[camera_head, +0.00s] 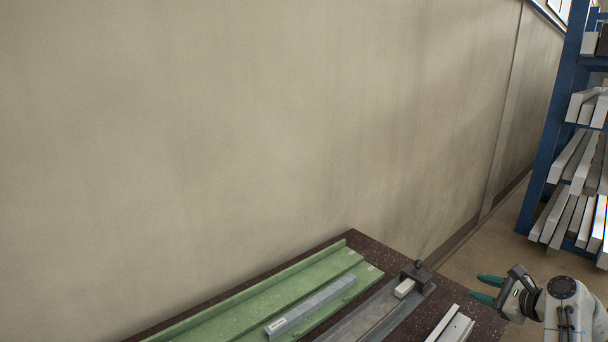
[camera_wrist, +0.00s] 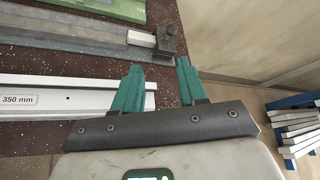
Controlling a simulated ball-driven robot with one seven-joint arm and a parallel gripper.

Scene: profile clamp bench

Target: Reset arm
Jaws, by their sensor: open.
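My gripper (camera_head: 487,289) shows at the lower right of the head view, at the right edge of the dark bench. Its two green fingers are apart with nothing between them. In the wrist view my gripper (camera_wrist: 160,85) is also open and empty. Its fingertips appear near the end of a pale profile marked 350 mm (camera_wrist: 68,101), which lies on the bench. I cannot tell whether a finger touches that profile.
The dark speckled bench (camera_head: 377,257) carries a green tray (camera_head: 325,267) with a grey bar (camera_head: 311,306) on it. Beside it is a grey rail (camera_head: 375,315) with a dark clamp block (camera_head: 417,272). A beige wall (camera_head: 250,130) stands behind. A blue rack (camera_head: 551,140) with profiles stands right.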

